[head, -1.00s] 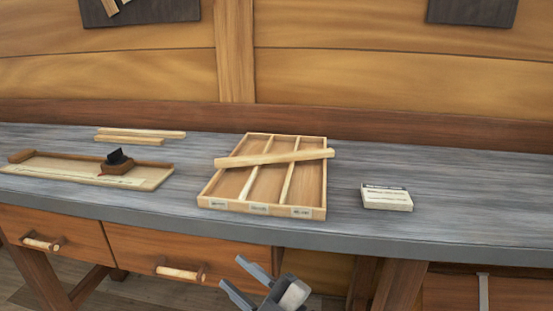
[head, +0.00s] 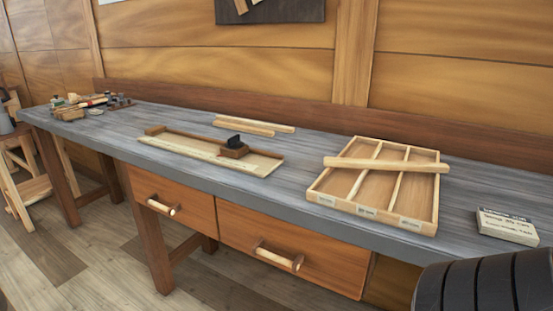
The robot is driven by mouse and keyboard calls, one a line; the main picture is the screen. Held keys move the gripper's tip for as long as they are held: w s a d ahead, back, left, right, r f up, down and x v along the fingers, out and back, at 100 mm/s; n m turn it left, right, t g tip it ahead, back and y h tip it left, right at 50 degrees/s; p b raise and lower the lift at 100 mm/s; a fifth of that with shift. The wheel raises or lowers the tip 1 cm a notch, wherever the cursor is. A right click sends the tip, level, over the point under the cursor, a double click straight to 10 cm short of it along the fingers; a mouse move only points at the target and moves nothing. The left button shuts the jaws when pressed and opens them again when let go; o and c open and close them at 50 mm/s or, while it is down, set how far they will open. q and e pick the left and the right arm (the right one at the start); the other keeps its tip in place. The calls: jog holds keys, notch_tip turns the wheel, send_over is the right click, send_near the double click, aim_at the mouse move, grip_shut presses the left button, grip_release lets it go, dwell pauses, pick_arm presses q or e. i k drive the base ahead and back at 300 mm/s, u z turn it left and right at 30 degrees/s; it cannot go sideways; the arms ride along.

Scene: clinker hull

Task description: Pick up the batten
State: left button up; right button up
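A pale wooden batten (head: 387,164) lies across the top of a shallow wooden tray (head: 346,206) with three long compartments, on the right part of the bench. The batten rests over the rims and dividers, and its right end sticks out past the tray's side. Two more pale strips lie side by side near the back of the bench, a front one (head: 243,128) and a rear one (head: 265,123). I cannot tell from the frames which strip the task means. Neither of my grippers is in view.
A board with a wooden rail (head: 190,154) and a block with a black top (head: 234,149) lie left of the tray. A labelled white box (head: 507,226) is on the right. Small items (head: 92,103) crowd the bench's far left end. Drawer handles (head: 277,257) project below.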

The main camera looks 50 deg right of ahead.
aim_at(431, 167)
jog(key=u, duration=0.7)
jog(key=k, duration=1.15)
jog(key=z, duration=1.3)
